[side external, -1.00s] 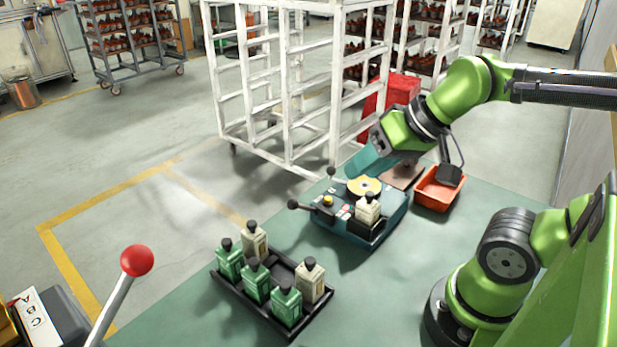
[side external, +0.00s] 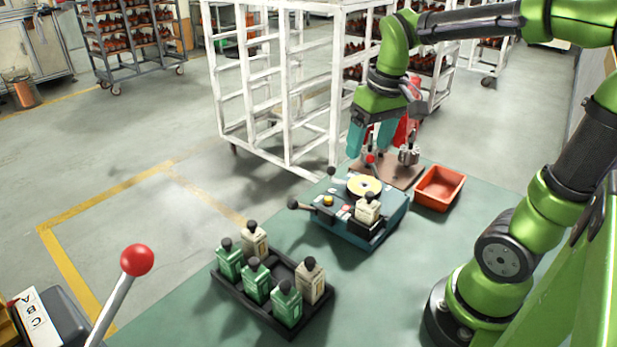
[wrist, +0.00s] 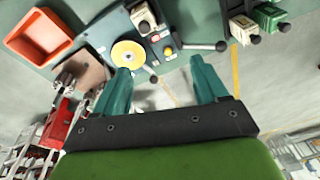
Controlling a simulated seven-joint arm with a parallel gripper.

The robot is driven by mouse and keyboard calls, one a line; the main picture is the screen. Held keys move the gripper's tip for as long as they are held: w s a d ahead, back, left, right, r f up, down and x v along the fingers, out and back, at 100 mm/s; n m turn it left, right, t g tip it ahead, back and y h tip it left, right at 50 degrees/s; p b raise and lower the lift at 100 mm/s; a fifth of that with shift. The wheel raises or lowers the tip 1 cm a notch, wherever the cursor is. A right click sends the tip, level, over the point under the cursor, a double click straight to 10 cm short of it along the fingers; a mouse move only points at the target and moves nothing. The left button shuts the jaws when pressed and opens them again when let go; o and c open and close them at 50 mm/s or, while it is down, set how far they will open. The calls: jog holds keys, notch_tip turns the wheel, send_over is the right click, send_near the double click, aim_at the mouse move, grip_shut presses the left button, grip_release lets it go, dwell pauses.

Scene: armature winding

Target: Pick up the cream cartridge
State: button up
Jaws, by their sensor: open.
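One cream cartridge (side external: 367,211) with a black cap stands upright in the teal winding machine (side external: 340,232); it also shows at the top of the wrist view (wrist: 143,18). Two more cream cartridges, one at the back (side external: 255,243) and one at the right (side external: 310,283), stand in the black tray (side external: 245,306) with three green cartridges (side external: 257,282). My gripper (side external: 369,146) is open and empty, raised behind the machine, apart from every cartridge. In the wrist view its teal fingers (wrist: 160,70) are spread, with the machine's yellow disc (wrist: 128,54) beyond them.
An orange bin (side external: 440,188) sits right of the machine. A brown board (side external: 400,172) with a metal part (side external: 408,155) lies behind it. Black-knobbed levers (side external: 293,205) stick out from the machine. A white rack (side external: 285,90) stands behind the table.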

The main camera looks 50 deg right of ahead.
aim_at(370, 193)
jog(key=shift+n+g, duration=0.8)
jog(key=shift+g, duration=0.1)
jog(key=f, duration=0.5)
jog(key=d+f, duration=0.1)
jog(key=f, duration=0.9)
jog(key=shift+s+d+f, duration=0.15)
jog(key=shift+s+f, duration=0.1)
jog(key=shift+s, duration=0.1)
jog(key=shift+c, duration=0.2)
jog(key=c, duration=1.3)
jog(key=shift+o, duration=0.2)
jog(key=shift+r, duration=0.1)
notch_tip(370, 193, up, 10)
grip_shut()
